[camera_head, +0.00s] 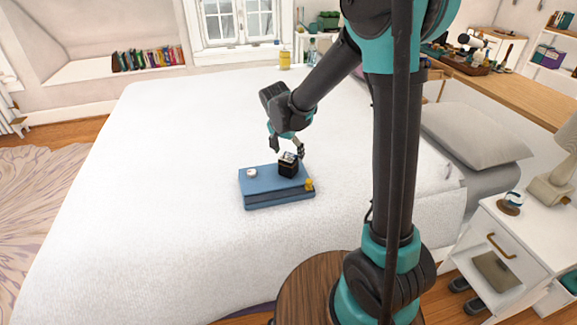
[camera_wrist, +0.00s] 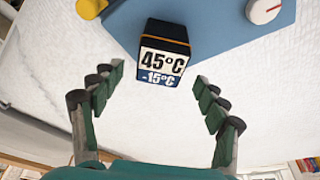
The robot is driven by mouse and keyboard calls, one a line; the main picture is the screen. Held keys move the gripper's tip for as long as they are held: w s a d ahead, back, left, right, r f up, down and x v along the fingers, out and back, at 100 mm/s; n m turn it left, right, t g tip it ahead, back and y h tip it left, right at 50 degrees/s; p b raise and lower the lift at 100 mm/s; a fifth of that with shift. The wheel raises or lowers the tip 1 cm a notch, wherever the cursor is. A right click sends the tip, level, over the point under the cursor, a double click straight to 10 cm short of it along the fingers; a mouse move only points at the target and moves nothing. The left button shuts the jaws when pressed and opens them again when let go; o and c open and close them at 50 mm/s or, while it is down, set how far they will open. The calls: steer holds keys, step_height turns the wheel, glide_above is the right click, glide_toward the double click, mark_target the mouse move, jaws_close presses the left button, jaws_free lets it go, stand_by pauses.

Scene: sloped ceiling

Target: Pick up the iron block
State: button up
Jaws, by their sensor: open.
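A small dark block (camera_head: 288,168) stands on a blue box or book (camera_head: 262,185) on the white bed. In the wrist view the block (camera_wrist: 166,32) has a black top and a label reading 45°C and -15°C. It is the only block-shaped thing I can make out; I cannot tell its material. My gripper (camera_head: 287,151) is open just above and behind the block in the head view. In the wrist view the open gripper (camera_wrist: 159,82) has a finger on each side, with the block ahead between and beyond the tips. Nothing is held.
A small white round dial (camera_head: 252,172) lies on the blue box left of the block; it also shows in the wrist view (camera_wrist: 264,9). A yellow item (camera_head: 310,184) sits at the box's right edge. The bed (camera_head: 170,180) around is bare.

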steer(key=shift+s+x, duration=0.15)
steer(key=shift+x, duration=1.55)
steer(key=shift+s+x, duration=0.1)
steer(key=shift+x, duration=1.55)
steer(key=shift+a+f, duration=0.1)
jaws_close()
